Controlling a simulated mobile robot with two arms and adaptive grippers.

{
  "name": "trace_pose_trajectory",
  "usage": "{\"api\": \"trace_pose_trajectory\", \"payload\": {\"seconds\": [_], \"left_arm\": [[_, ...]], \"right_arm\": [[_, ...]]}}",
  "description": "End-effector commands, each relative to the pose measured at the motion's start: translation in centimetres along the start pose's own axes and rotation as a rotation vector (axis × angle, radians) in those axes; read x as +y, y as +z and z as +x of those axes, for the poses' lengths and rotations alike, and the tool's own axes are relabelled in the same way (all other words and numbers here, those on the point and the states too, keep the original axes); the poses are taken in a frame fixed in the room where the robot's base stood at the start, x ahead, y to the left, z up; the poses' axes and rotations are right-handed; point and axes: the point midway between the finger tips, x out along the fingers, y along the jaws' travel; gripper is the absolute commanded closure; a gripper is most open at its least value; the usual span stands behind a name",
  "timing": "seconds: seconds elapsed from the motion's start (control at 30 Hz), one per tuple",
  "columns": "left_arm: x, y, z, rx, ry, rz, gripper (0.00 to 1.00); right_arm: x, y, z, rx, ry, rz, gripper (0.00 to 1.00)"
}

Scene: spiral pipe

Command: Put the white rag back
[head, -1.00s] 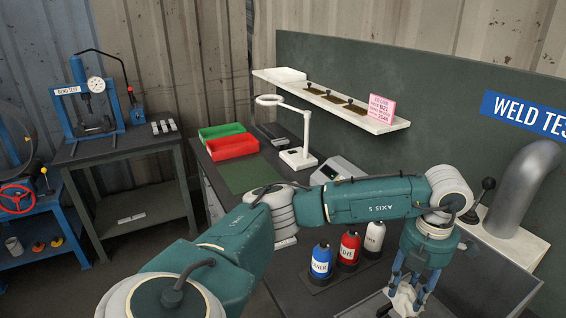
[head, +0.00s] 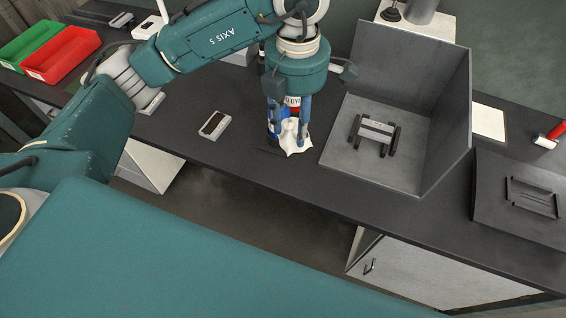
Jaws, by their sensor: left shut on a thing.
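My left gripper (head: 288,128) points down over the dark workbench, left of the grey open-sided booth. It is shut on the white rag (head: 296,138), which hangs between the fingers with its lower edge at or just above the bench top; I cannot tell if it touches. My right gripper is not in view.
The grey booth (head: 449,130) holds a small metal fixture (head: 376,134). A small white-framed block (head: 214,125) lies left of the gripper. Red (head: 62,57) and green trays (head: 30,42) stand far left. A plate with a recess (head: 500,215) lies at right. Bare bench shows in front of the booth.

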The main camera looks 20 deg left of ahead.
Motion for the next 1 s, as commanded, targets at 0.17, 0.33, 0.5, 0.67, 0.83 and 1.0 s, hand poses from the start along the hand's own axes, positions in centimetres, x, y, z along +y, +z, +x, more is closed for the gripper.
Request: {"api": "trace_pose_trajectory", "payload": {"seconds": [0.17,0.33,0.5,0.67,0.83,1.0], "left_arm": [[-0.1,-0.2,4.8,0.006,-0.005,-0.002,0.82],[-0.1,-0.1,9.0,0.005,-0.004,-0.003,0.82],[0.0,0.0,11.6,0.001,-0.002,-0.002,0.82],[0.0,-0.1,13.0,0.003,-0.003,-0.003,0.82],[0.0,0.0,15.5,0.002,-0.003,-0.003,0.82],[0.1,0.0,16.5,-0.001,0.000,-0.001,0.82]], "right_arm": [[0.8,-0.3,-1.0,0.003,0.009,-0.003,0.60],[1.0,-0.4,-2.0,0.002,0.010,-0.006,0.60],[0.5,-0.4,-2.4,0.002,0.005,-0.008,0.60],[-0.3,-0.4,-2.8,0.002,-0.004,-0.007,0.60],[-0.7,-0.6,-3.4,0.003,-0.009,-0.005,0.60],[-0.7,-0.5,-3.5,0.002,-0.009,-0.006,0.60]]}}
